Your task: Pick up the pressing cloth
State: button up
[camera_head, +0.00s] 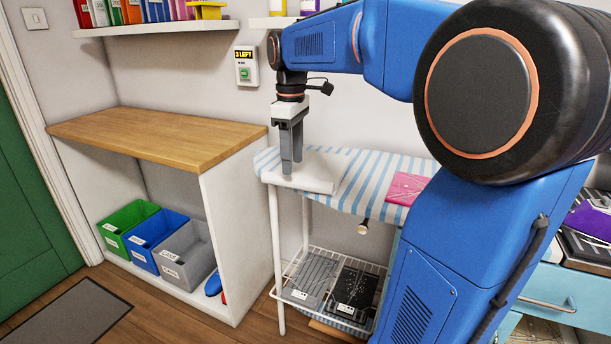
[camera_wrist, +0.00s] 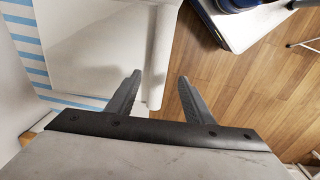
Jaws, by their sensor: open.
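A plain white cloth (camera_head: 318,176), which looks like the pressing cloth, lies flat near the left end of the blue-and-white striped ironing board (camera_head: 375,177). In the wrist view the cloth (camera_wrist: 95,45) ends in a rounded, roll-like edge (camera_wrist: 158,50) along the board's side. My gripper (camera_head: 292,170) points down over the cloth's left part. In the wrist view my gripper (camera_wrist: 159,77) is open, and the near end of the rolled edge shows between its fingers. I cannot tell whether the fingers touch the cloth. No object is held.
A pink item (camera_head: 406,187) lies farther right on the board. A wire rack (camera_head: 330,290) with dark flat items is below. A wooden counter (camera_head: 165,137) stands left, with green, blue and grey bins (camera_head: 187,255) under it. A wall box (camera_head: 246,67) reads "3 LEFT".

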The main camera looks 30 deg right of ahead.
aim_at(294, 177)
jog(key=shift+d+f, duration=0.15)
jog(key=shift+f, duration=2.55)
jog(key=c, duration=1.1)
